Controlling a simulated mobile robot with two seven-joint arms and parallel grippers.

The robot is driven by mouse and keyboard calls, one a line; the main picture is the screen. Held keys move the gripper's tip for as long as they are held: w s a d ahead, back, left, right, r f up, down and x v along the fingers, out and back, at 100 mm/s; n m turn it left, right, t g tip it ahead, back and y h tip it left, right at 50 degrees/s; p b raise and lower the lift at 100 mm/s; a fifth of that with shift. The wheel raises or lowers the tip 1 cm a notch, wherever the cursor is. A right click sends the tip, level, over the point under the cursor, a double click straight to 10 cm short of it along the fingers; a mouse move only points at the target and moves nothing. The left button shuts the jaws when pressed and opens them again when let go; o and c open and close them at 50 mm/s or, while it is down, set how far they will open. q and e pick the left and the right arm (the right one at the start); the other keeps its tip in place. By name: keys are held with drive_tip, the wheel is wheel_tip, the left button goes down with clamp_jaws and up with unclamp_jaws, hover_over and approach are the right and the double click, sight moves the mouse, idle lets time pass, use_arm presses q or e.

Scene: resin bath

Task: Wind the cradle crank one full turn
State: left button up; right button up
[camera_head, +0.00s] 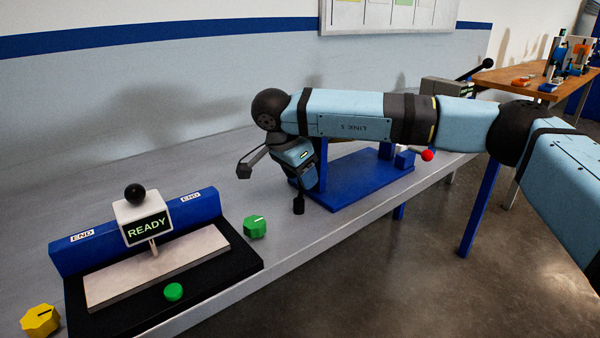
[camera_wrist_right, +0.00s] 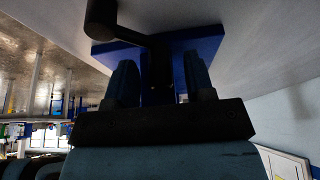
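The blue cradle stand (camera_head: 350,182) sits on the grey bench, partly hidden behind my right arm. Its crank shows as a dark arm with a black knob (camera_head: 299,206) at the stand's near left. In the right wrist view the knob (camera_wrist_right: 101,18) is at the upper left, and its dark arm runs right to a dark blue upright. My right gripper (camera_head: 308,180) is just above the knob in the head view. In the wrist view its two fingers (camera_wrist_right: 158,82) are apart, with the upright showing between them. I cannot tell whether they touch anything. My left gripper is out of view.
A black tray (camera_head: 235,267) with a sliding block reading READY (camera_head: 146,217) stands front left. A green knob (camera_head: 255,226), a green button (camera_head: 173,291) and a yellow knob (camera_head: 40,320) are nearby. A red ball (camera_head: 427,155) is right of the stand.

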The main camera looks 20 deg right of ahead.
drive_tip(key=shift+r, duration=0.1)
drive_tip(key=p+v, duration=0.1)
drive_tip(key=v, duration=0.2)
drive_tip(key=shift+a+r, duration=0.1)
drive_tip(key=shift+r, duration=0.2)
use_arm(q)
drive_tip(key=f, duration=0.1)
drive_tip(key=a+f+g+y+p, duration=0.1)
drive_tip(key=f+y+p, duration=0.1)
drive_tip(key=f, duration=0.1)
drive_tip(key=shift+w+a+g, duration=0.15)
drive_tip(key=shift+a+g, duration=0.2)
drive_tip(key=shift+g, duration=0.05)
use_arm(e)
drive_tip(key=v, duration=1)
drive_tip(key=shift+s+a, duration=0.1)
